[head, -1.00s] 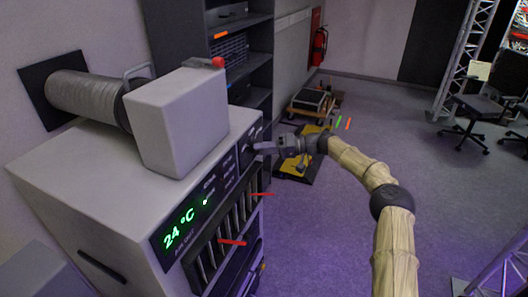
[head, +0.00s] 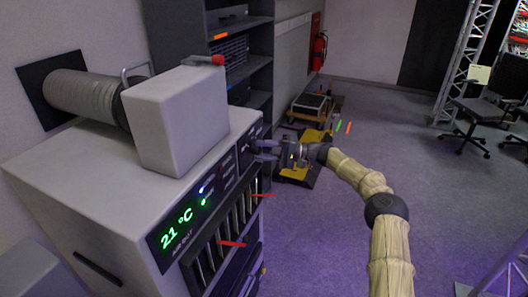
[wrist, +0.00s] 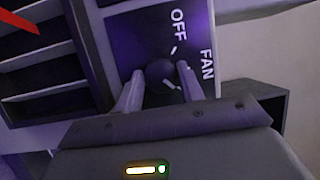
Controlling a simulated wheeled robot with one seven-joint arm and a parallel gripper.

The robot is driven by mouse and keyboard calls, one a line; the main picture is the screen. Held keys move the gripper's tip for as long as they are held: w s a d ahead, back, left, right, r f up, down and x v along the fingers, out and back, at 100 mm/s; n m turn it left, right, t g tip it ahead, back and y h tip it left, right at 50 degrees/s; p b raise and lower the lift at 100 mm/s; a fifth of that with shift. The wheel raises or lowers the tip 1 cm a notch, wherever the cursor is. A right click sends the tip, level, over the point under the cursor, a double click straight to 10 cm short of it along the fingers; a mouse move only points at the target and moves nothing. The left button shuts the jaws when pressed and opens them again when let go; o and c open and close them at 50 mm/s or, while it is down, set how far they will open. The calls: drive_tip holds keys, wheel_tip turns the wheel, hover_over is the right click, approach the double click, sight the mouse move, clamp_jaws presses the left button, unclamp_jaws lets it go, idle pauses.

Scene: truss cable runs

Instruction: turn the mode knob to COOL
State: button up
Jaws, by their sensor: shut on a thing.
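The mode knob (wrist: 158,73) is a dark round knob on a dark panel, seen in the wrist view between my two fingers. My gripper (wrist: 160,84) is shut on it. The words OFF (wrist: 178,24) and FAN (wrist: 207,65) show beside the knob, with short white marks near it; no COOL label is readable. In the head view my gripper (head: 266,150) reaches the right end of the air unit's (head: 90,180) front panel, and the knob cannot be made out there. The green display (head: 180,225) reads 21 °C, with a small blue light above it.
Vent slats (head: 222,235) with red strips sticking out lie below the panel. A grey box (head: 178,120) and a ribbed duct (head: 85,95) sit on top. A shelf rack (head: 240,60) stands behind. The floor to the right is mostly open.

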drive_tip(key=o, duration=1)
drive_tip(key=d+f+b, duration=0.1)
drive_tip(key=d+b, duration=0.2)
drive_tip(key=d, duration=1.4)
drive_tip(key=shift+w+d, duration=0.2)
drive_tip(key=shift+w, duration=0.05)
